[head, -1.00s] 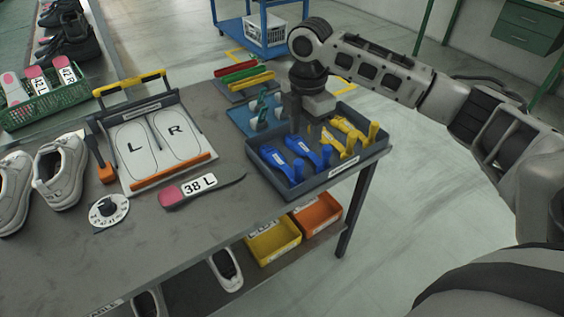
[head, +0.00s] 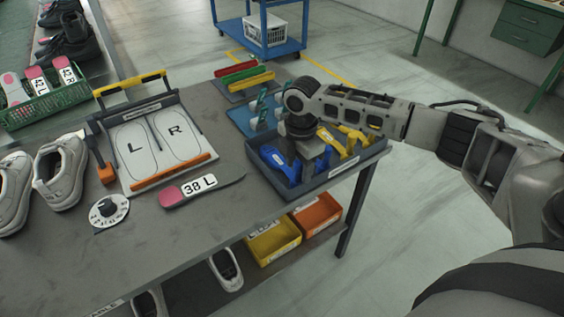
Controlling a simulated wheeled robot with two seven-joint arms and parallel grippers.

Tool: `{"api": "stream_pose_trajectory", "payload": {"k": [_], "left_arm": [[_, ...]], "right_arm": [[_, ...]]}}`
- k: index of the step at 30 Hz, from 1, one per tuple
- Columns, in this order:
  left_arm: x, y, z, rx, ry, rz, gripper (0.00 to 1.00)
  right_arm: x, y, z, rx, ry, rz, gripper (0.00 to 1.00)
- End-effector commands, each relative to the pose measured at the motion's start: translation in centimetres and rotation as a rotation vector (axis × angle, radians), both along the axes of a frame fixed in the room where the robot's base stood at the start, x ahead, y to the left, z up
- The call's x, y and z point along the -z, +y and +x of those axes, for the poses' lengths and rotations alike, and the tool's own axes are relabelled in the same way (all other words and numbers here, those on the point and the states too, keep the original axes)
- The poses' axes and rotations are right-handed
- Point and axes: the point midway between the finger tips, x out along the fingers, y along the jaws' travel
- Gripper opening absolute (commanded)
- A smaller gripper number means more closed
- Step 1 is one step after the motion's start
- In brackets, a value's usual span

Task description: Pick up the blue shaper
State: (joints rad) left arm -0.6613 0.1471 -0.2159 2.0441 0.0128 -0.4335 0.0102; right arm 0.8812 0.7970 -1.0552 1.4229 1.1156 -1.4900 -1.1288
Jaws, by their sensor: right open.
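Blue shapers (head: 270,160) lie in the left part of a dark grey tray (head: 345,170) at the table's right end. At least one shows to the left of my right gripper, and more blue shows behind its fingers. My right gripper (head: 306,172) points down into the tray over the blue shapers, with its jaws open. The wrist and fingers hide part of the blue shapers, so I cannot tell whether a finger touches one. Yellow shapers (head: 349,139) lie in the right part of the same tray. My left gripper is not in view.
A board marked L and R (head: 160,150), an insole marked 38 L (head: 200,187), a dial (head: 109,210) and white shoes (head: 60,170) are on the table. A blue holder (head: 240,117) stands behind the tray. Yellow and orange bins (head: 272,243) sit below.

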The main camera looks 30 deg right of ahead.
Motion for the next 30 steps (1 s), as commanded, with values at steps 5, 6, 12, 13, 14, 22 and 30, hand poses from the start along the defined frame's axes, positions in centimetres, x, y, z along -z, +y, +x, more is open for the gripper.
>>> {"api": "stream_pose_trajectory", "payload": {"k": [5, 6, 12, 13, 14, 22, 30], "left_arm": [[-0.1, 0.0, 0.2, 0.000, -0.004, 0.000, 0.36], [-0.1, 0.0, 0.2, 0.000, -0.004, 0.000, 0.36], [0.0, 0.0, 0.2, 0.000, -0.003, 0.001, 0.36], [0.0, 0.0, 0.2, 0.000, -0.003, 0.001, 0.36], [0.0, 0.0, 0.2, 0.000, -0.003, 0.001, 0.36], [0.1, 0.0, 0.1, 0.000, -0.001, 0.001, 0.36], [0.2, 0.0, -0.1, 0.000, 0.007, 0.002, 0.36]], "right_arm": [[0.0, 0.0, 0.0, 0.000, 0.000, 0.000, 0.24], [0.0, 0.0, 0.0, 0.000, 0.000, 0.000, 0.12], [-0.1, 0.0, 0.0, 0.000, -0.001, 0.000, 0.00], [-0.1, 0.0, 0.0, 0.000, -0.001, 0.000, 0.00], [-0.1, 0.0, 0.0, 0.000, -0.001, 0.000, 0.00], [-1.1, 0.0, 0.1, 0.000, -0.002, 0.001, 0.00], [-5.0, 0.7, -1.3, -0.004, -0.002, 0.001, 0.00]]}}
